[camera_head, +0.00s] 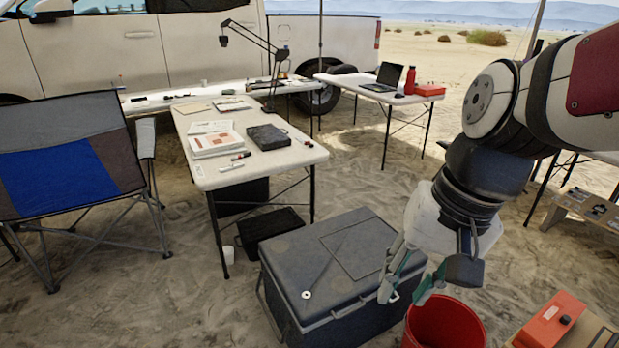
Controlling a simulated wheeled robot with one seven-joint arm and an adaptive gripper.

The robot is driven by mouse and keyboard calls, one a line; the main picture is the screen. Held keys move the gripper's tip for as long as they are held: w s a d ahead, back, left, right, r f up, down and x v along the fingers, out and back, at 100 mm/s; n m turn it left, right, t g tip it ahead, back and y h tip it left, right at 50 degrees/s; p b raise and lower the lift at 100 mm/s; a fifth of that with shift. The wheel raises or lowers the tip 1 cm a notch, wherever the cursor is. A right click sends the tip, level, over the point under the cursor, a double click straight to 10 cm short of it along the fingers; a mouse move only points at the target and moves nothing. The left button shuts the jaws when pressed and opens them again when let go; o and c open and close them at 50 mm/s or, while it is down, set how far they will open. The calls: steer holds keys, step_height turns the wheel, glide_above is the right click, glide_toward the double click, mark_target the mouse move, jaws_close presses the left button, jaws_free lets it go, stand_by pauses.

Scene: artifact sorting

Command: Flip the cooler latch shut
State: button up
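The cooler (300,262) is a dark grey chest on the sand at lower centre. Its lid looks down, with a small pale round piece (307,294) on top near the front left corner. A dark handle-like part (350,308) shows on its front side. I cannot clearly pick out the latch or tell its position; my gripper covers part of the right side. My gripper (406,288) points down at the cooler's right front edge, with its fingers apart and nothing seen between them. I cannot tell whether it touches the cooler.
A red bucket (445,325) stands close at the gripper's right. An orange box (550,322) is at lower right. A black case (268,228) lies behind the cooler, near the white table (200,175). A folding chair (65,165) stands left. Sand at lower left is clear.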

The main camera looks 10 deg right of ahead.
steer(key=w+d+f+m+t+y+b, duration=0.1)
steer(key=w+d+f+m+y+b, duration=0.3)
steer(key=w+f+m, duration=0.45)
steer(key=w+d+f+m+t+y+b, duration=0.15)
steer(key=w+f+m+y+b, duration=0.35)
steer(key=w+f, duration=0.6)
steer(key=w+d+f+m+t+y+b, duration=0.25)
steer(key=w+f+m+b, duration=0.4)
steer(key=f, duration=0.65)
steer(key=w+d+f+m+t+h+b, duration=0.1)
steer(key=d+f+m+t+h+b, duration=0.3)
steer(key=d+f+m, duration=0.5)
steer(key=w+d+f+m+t+h+b, duration=0.15)
steer(key=d+f+m+t+h, duration=0.35)
steer(key=f+m, duration=0.8)
steer(key=d+f+m+t+h+b, duration=0.3)
steer(key=d+f+m+h, duration=0.4)
steer(key=f, duration=0.8)
steer(key=w+r+m+y+b, duration=0.1)
steer(key=w+b, duration=0.3)
steer(key=w, duration=1)
steer(key=shift+a, duration=0.4)
steer(key=shift+r+y, duration=0.1)
steer(key=shift+y, duration=0.15)
jaws_close()
